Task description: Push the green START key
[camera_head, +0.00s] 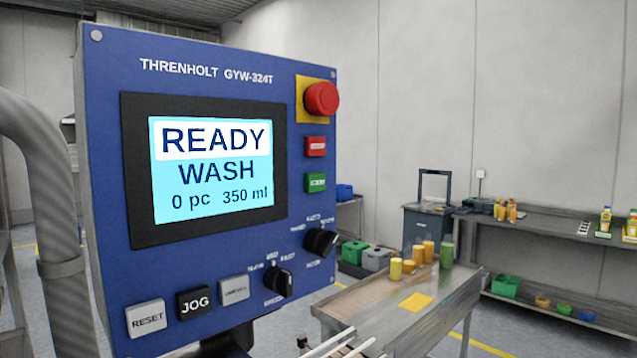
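The green START key (316,183) is a small square key on the right side of the blue control panel (200,95). Its label is too small to read clearly. A red key (316,147) sits just above it, and a red mushroom button (321,98) on a yellow plate is above that. The panel's screen (211,170) reads READY, WASH, 0 pc, 350 ml. Neither of my grippers shows in the head view, and nothing covers the green key.
Below the screen are RESET (146,318), JOG (194,302) and grey (234,290) keys. Two black knobs (278,282) sit to their right. A grey pipe (45,190) rises at the left. A metal table (370,300) with several coloured containers stands behind the panel at right.

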